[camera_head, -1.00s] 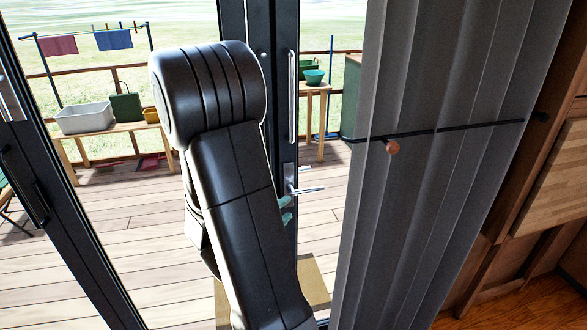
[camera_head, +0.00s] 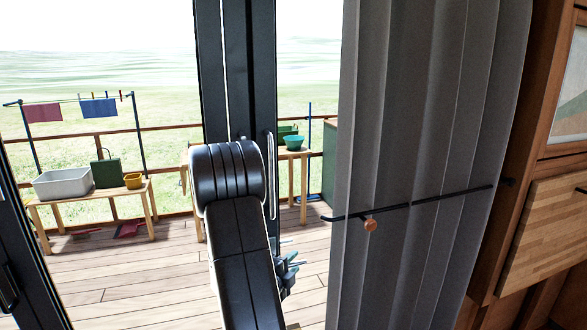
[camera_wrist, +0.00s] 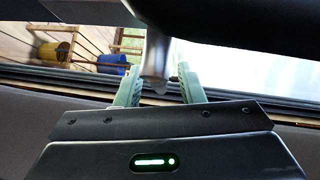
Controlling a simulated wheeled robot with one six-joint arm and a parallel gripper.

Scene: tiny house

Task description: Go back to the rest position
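My gripper (camera_wrist: 160,90) shows in the wrist view with its two pale green fingers apart, so it is open. A grey metal door handle (camera_wrist: 157,58) shows between and just beyond the fingers; I cannot tell whether they touch it. In the head view my black arm stands in front of the dark door frame (camera_head: 237,70). My arm hides much of the gripper and the lower door frame.
Beyond the glass, a deck (camera_head: 130,270) holds a bench with a grey tub (camera_head: 62,183) and a small table with a teal bowl (camera_head: 293,143).

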